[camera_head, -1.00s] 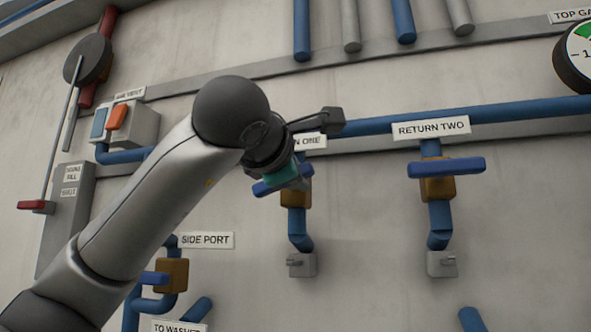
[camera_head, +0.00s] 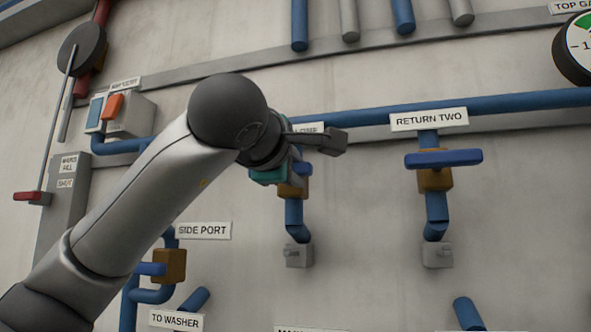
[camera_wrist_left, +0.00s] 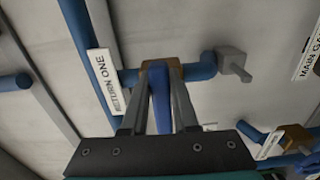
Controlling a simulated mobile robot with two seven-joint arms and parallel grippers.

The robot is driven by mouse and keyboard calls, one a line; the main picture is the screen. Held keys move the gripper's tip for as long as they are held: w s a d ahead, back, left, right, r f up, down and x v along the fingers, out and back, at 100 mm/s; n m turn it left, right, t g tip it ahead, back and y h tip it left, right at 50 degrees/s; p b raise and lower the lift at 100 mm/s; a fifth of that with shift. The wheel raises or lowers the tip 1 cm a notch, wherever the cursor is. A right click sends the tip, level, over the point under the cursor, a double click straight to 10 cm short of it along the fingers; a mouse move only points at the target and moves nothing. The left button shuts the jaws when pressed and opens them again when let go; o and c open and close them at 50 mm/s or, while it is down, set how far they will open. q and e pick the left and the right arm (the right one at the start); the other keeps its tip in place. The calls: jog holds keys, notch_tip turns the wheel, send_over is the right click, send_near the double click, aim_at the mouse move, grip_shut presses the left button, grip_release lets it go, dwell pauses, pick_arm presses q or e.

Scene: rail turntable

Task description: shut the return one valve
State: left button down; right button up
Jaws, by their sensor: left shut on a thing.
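The return one valve has an orange-brown body (camera_head: 296,189) on a blue pipe, partly hidden behind my left wrist. Its blue handle (camera_head: 305,169) shows only at one end in the head view. In the left wrist view the blue handle (camera_wrist_left: 160,98) stands between the two fingers of my left gripper (camera_wrist_left: 160,92), in front of the brown body (camera_wrist_left: 161,66). My left gripper (camera_head: 293,178) is shut on this handle. The RETURN ONE label (camera_wrist_left: 105,82) is beside it. My right gripper is not in view.
The return two valve (camera_head: 437,178) is to the right, its blue handle crosswise to its pipe. A side port valve (camera_head: 168,266) sits low on the left, close to my left arm. A blue header pipe (camera_head: 530,101) runs above. A gauge (camera_head: 577,48) is at upper right.

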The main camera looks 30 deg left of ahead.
pick_arm(q)
jog(key=c, duration=0.7)
grip_release()
jog(key=shift+b+v, duration=2.2)
jog(key=shift+v, duration=5.4)
jog(key=shift+d, duration=0.1)
